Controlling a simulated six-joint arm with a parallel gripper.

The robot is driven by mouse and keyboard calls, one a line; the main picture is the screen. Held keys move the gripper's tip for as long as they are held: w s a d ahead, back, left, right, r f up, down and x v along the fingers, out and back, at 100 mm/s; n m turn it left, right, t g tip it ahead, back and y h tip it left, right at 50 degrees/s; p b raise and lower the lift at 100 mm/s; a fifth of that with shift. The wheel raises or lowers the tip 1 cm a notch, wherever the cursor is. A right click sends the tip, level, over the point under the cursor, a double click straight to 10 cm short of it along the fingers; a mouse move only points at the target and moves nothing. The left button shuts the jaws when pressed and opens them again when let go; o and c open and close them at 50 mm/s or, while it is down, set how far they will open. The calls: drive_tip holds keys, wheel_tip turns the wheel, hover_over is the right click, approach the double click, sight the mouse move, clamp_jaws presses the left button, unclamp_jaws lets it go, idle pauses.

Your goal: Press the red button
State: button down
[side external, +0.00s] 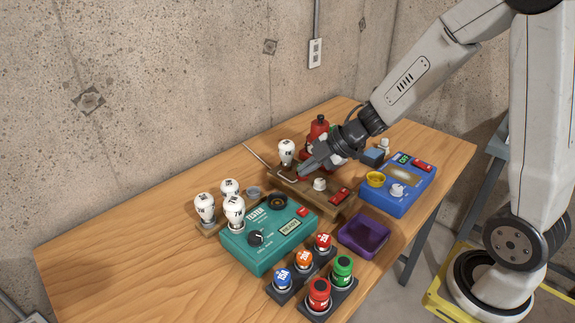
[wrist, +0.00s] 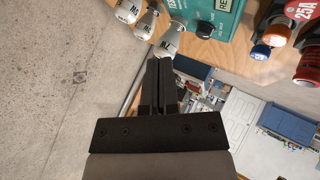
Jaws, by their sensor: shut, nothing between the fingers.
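Several red parts are in the side view. A small red button or switch (side external: 303,211) sits on the top right of the teal tester (side external: 265,252). A red switch (side external: 340,194) is on the brown wooden unit, and another red part (side external: 418,164) is on the blue device. I cannot tell for sure which is the red button. My gripper (side external: 304,172) is shut and empty, pointing down-left over the wooden unit (side external: 325,207), beside a white bulb (side external: 286,150). Whether it touches anything is unclear. In the wrist view its closed fingers (wrist: 158,68) point toward the bulbs and tester.
White bulbs (side external: 205,209) stand in a holder left of the tester. Red, orange, blue and green fuses (side external: 319,293) stand in front. A purple tray (side external: 363,237) and the blue device (side external: 397,198) are at the right. The table's left part is clear.

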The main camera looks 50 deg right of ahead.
sight(298, 210)
drive_tip(key=shift+s, duration=0.1)
drive_tip(key=shift+f, duration=0.2)
idle(0.4)
drive_tip(key=shift+f, duration=4.2)
drive_tip(key=shift+f, duration=0.15)
drive_tip(key=shift+f, duration=0.3)
drive_tip(key=shift+f, duration=0.45)
drive_tip(key=shift+r, duration=0.9)
